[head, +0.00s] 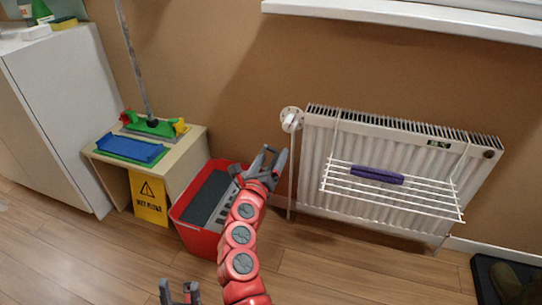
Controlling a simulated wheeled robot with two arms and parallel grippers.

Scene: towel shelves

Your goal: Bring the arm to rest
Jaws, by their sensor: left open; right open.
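My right gripper (274,154) is at the end of the red, jointed arm that rises from the bottom middle of the head view. Its grey fingers are apart, with nothing seen between them. It shows in front of the wall, by the right rim of a red bin, left of the radiator. My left gripper (179,288) shows only in part at the bottom edge, left of the red arm. Its two fingers are apart and empty. Its arm is out of view.
A radiator (316,165) carries a white wire rack (430,200) with a rolled purple towel (377,175). The red bin (197,236) stands beside a small wooden table (196,145) with a yellow wet-floor sign (149,199). A white cabinet (65,110) is at left. Floor is clear below the radiator.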

